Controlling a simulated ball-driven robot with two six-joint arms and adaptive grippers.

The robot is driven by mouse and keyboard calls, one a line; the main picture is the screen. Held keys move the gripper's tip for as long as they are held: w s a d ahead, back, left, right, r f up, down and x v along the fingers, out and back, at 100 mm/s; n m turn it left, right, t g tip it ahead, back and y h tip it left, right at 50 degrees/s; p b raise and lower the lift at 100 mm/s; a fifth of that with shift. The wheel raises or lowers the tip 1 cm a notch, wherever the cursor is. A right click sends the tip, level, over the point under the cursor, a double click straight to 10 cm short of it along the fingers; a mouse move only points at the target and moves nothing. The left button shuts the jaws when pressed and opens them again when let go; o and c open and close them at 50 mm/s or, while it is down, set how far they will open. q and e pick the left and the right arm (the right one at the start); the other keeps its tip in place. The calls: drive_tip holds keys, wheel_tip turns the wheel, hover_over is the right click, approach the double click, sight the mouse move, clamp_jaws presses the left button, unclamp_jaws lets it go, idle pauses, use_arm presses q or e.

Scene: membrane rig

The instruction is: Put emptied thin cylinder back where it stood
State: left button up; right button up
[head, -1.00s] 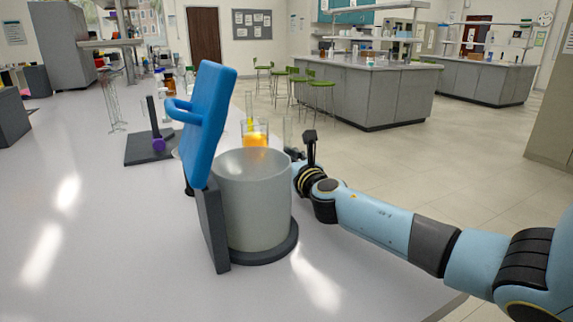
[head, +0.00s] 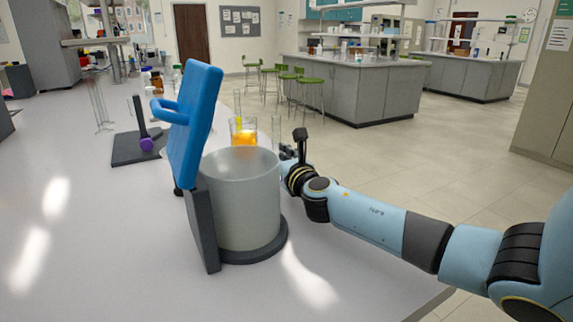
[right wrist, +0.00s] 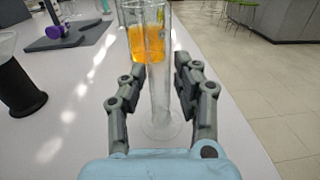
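The thin clear cylinder (right wrist: 160,100) stands upright and looks empty, its round foot on the table. It also shows in the head view (head: 276,130), behind the grey pot and beside my right gripper. My right gripper (right wrist: 160,68) has one finger on each side of the cylinder, with visible gaps between the fingers and the glass, so it looks open. In the head view my right gripper (head: 286,152) is partly hidden by the pot. A beaker of orange liquid (head: 243,138) stands just beyond the cylinder, also in the right wrist view (right wrist: 146,40). My left gripper is not in view.
A large grey pot (head: 240,205) with a raised blue lid (head: 194,125) stands in front. A dark stand with a purple knob (head: 146,144) is at the left. A yellow-tinted slender tube (head: 238,103) stands behind the beaker. The table (head: 100,230) is clear at front left.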

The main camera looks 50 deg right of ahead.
drive_tip(key=v, duration=1.1)
drive_tip(key=shift+s, duration=0.15)
drive_tip(key=shift+f, duration=0.15)
